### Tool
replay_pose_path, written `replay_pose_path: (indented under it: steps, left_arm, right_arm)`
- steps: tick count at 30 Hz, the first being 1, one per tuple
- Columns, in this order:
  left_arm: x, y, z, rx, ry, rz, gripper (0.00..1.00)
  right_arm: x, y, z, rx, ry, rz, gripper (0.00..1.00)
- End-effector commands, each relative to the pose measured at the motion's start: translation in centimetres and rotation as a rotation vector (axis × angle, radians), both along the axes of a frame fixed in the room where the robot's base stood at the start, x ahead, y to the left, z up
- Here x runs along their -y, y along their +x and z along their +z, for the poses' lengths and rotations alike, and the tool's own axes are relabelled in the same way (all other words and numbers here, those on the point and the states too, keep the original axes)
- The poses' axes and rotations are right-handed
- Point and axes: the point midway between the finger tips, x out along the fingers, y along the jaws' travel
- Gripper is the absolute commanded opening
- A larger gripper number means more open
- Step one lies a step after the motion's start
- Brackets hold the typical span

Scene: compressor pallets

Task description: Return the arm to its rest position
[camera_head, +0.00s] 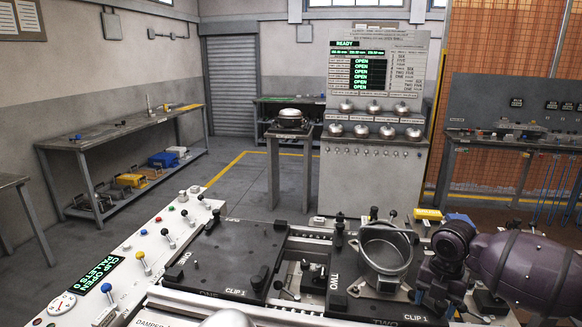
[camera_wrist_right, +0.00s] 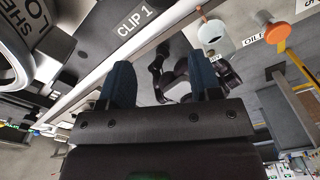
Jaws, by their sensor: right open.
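My right arm (camera_head: 515,268) comes in from the right in the head view, and its wrist hangs over the right end of the workbench, beside an open metal shell (camera_head: 386,250). My right gripper (camera_wrist_right: 162,80) shows in the right wrist view with its two blue fingers well apart and nothing between them. The fingers point over the bench, near a plate marked CLIP 1 (camera_wrist_right: 134,22). In the head view the right fingertips are hard to make out. My left gripper is not in view.
A dark pallet plate (camera_head: 225,254) lies left of the shell. A control panel (camera_head: 112,268) with levers runs along the left. Behind stands a cabinet (camera_head: 373,175) with a READY screen and several metal domes. The floor (camera_head: 245,185) behind the bench is clear.

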Motion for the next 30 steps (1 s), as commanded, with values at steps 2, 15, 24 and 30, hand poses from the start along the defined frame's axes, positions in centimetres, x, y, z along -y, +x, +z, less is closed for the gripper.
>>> replay_pose_path:
  steps: [2,15,24,30]
  left_arm:
    - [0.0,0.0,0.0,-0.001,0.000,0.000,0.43]
    - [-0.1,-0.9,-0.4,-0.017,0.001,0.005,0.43]
    - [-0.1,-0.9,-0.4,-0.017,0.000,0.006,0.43]
    - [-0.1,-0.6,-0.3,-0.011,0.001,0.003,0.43]
  right_arm:
    - [-2.5,-2.4,-3.2,-0.011,0.021,-0.056,0.58]
    - [-11.6,-13.9,-11.1,0.020,0.164,-0.583,0.58]
    - [-13.6,-20.7,-12.0,0.039,0.266,-1.121,0.58]
    - [-12.3,-25.1,-11.4,0.061,0.302,-1.548,0.58]
